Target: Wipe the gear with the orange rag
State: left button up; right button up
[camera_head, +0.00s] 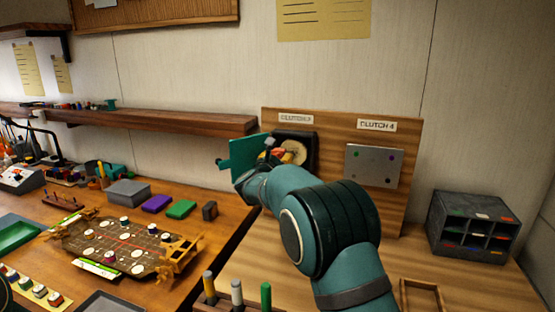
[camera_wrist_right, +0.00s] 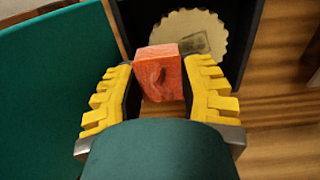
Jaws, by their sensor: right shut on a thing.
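The orange rag (camera_wrist_right: 158,73) is a small block-like piece with a dark mark. My right gripper (camera_wrist_right: 162,80) is shut on it between its yellow fingers. The gear (camera_wrist_right: 186,22), pale with a toothed rim, is just beyond the rag inside a dark recessed box. A dark grey smudge (camera_wrist_right: 196,43) shows on its face, partly behind the rag. Whether the rag touches the gear I cannot tell. In the head view my right arm reaches to the dark box (camera_head: 308,137) on the wooden panel and partly hides the gear (camera_head: 297,150). My left gripper is not in view.
A green cover (camera_head: 241,158) stands open left of the box, close beside my right gripper. A grey plate (camera_head: 374,166) under a "CLUTCH 4" label is on the right of the panel. A dark drawer unit (camera_head: 470,226) stands at right.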

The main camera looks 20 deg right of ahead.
aim_at(302, 155)
jog(key=shift+w+d, duration=0.25)
jog(key=shift+w, duration=0.15)
jog(key=shift+s+d, duration=0.1)
jog(key=shift+s+d+f+b, duration=0.1)
jog(key=shift+s+d+b, duration=0.4)
jog(key=shift+d+b, duration=0.25)
jog(key=shift+s+d+b, duration=0.7)
jog(key=shift+d+b, duration=0.25)
jog(key=shift+d, duration=0.1)
jog(key=shift+s+d, duration=0.25)
jog(key=shift+d, duration=0.2)
jog(key=shift+s+d, duration=0.2)
jog(key=shift+d, duration=0.25)
jog(key=shift+w, duration=0.1)
